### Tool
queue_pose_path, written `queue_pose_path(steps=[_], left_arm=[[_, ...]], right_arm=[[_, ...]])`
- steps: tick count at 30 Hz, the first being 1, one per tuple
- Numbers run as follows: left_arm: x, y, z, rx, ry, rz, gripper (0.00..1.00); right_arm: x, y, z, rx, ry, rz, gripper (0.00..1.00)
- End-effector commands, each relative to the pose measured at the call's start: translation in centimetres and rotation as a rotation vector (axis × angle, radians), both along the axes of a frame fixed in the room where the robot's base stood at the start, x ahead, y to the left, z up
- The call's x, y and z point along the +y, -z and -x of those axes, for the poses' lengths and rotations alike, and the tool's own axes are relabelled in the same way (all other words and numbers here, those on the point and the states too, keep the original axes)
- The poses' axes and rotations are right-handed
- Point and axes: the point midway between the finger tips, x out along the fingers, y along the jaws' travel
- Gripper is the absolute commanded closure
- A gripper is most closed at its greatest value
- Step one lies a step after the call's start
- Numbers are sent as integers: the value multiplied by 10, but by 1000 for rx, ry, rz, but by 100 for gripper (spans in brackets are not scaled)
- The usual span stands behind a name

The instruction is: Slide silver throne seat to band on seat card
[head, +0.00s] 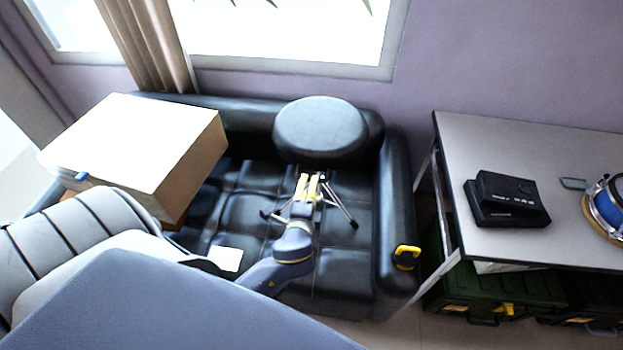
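A drum throne stands on the black sofa, with a round black seat (320,128) on top and thin silver tripod legs (341,206) spread on the cushion. My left gripper (308,180), with pale yellow fingers, reaches in from the lower left and is at the post, just below the seat. The fingers hide most of the post, so I cannot tell whether they grip it. No band on the post can be made out. A small white card (226,259) lies on the sofa cushion, left of my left wrist; its print is unreadable. My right gripper is not in view.
A large pale box (137,140) sits at the sofa's left, with a small blue item (82,176) on it. A yellow and black object (406,257) is on the right armrest (397,215). A grey table (530,145) at right holds black boxes (507,199) and a drum (607,208).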

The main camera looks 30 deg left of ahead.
Motion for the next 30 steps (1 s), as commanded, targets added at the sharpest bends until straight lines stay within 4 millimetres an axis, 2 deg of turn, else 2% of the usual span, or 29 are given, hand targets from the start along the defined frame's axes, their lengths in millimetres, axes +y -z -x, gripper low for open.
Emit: queue_pose_path(steps=[3, 10, 24, 25, 30], left_arm=[[8, 3, -15, -1, -1, -3, 64], [16, 8, -33, 0, 0, -1, 64], [19, 10, -39, 0, 0, 0, 64], [19, 10, -39, 0, 0, 0, 61], [19, 9, -39, 0, 0, 0, 81]], right_arm=[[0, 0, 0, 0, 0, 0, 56], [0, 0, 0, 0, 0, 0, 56], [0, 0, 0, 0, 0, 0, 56], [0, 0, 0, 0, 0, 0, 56], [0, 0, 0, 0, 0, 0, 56]])
